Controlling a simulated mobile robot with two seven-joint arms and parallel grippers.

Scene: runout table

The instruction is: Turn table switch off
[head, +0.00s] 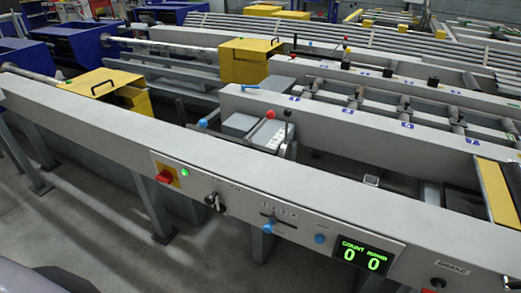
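The front beam (110,122) of the runout table carries a control panel. At the panel's left end is a red switch knob (165,176) on a yellow plate (174,168). A small green lamp (185,172) beside it glows. The knob's exact setting is too small to read, and I cannot make out a label naming it as the table switch. Neither of my grippers is in view, and nothing is touching the switch.
Right of the switch are a black knob (213,201), a blue-tipped lever (268,227), a blue button (320,239) and a green-lit display (362,255) reading zeros. A brake control (438,283) is at the lower right. Grey floor (110,240) lies in front.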

